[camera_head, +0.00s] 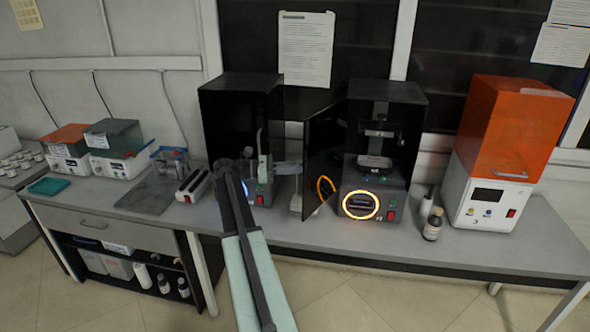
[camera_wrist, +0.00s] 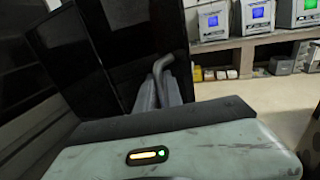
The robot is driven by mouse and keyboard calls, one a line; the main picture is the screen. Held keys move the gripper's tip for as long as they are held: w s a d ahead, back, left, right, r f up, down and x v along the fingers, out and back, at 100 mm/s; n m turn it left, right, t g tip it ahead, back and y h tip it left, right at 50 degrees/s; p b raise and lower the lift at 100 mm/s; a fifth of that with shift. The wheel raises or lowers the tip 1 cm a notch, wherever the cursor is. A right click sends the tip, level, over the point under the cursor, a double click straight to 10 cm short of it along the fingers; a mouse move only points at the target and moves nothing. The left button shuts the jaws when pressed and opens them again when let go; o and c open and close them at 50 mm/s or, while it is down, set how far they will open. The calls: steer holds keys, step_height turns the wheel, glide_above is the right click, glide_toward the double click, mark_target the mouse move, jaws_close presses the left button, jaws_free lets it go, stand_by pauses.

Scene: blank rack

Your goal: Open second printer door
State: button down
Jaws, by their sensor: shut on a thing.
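The black printer on the right (camera_head: 408,130) has a glowing orange ring at its base, and its inside shows. Its dark door (camera_head: 322,150) stands swung out to the left, with the ring's reflection on it. My gripper (camera_head: 290,167) reaches from the left to the door's outer edge. In the wrist view, my gripper (camera_wrist: 165,92) is shut on a grey bent handle (camera_wrist: 160,64) beside a black panel (camera_wrist: 145,40). The fingers hide the handle's lower part. The black printer on the left (camera_head: 225,110) stands behind my arm, which partly covers its front.
An orange-topped machine (camera_head: 515,125) and a brown bottle (camera_head: 433,225) stand to the right on the grey bench (camera_head: 400,250). Small machines (camera_head: 115,150) and a dark tray (camera_head: 150,195) occupy the left side. The bench's front edge is largely clear.

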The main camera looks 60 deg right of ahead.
steer(key=shift+s+d+f, duration=0.1)
steer(key=c, duration=1.6)
jaws_free()
steer(key=shift+o, duration=0.5)
steer(key=shift+d+f, duration=0.1)
steer(key=shift+d, duration=0.1)
steer(key=v, duration=0.8)
steer(key=shift+a, duration=0.15)
steer(key=shift+s, duration=0.1)
